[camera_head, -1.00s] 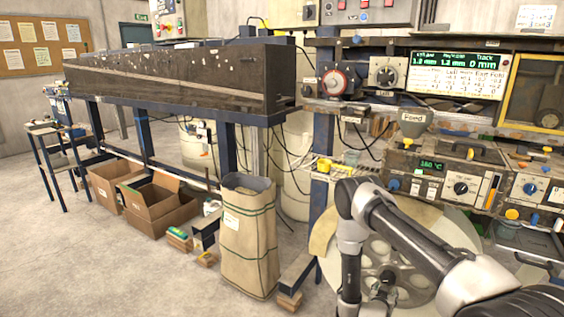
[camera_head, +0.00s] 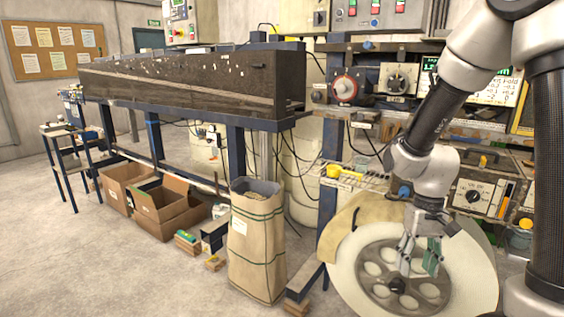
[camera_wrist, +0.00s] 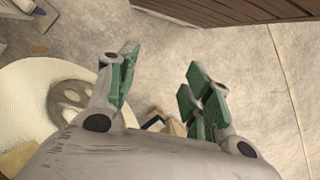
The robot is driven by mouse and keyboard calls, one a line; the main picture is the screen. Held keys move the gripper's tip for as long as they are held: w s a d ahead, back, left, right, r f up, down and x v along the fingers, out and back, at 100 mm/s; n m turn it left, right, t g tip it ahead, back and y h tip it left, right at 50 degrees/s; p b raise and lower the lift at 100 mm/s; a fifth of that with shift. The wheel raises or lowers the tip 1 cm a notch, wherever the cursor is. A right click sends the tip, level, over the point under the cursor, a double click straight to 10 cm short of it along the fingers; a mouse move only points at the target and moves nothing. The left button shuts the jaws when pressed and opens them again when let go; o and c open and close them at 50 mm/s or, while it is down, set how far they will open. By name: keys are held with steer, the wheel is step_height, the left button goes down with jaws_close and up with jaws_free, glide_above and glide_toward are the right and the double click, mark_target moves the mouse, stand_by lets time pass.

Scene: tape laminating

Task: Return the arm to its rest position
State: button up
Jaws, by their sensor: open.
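My gripper (camera_head: 420,254) hangs pointing down in front of the large white tape reel (camera_head: 350,270) in the head view. The arm rises at the right side of the picture and bends down to the gripper. In the wrist view my gripper (camera_wrist: 160,92) has its green-padded fingers apart, with nothing between them. The reel (camera_wrist: 38,88) shows at the left of the wrist view, apart from the fingers. The bare floor lies beyond the fingertips.
A paper sack (camera_head: 257,245) stands left of the reel. Cardboard boxes (camera_head: 165,208) sit under the long dark machine (camera_head: 190,82). A control panel with knobs (camera_head: 396,80) is behind my arm. The floor at the left (camera_head: 90,265) is clear.

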steer(key=s+d+r+t, duration=0.2)
steer(key=s+r, duration=0.3)
steer(key=r, duration=0.5)
steer(key=s+d+r+t, duration=0.2)
steer(key=s+r+t, duration=0.2)
steer(key=r, duration=0.6)
steer(key=shift+s+d+t+h, duration=0.3)
steer(key=shift+s+d+h, duration=0.1)
steer(key=shift+s, duration=0.65)
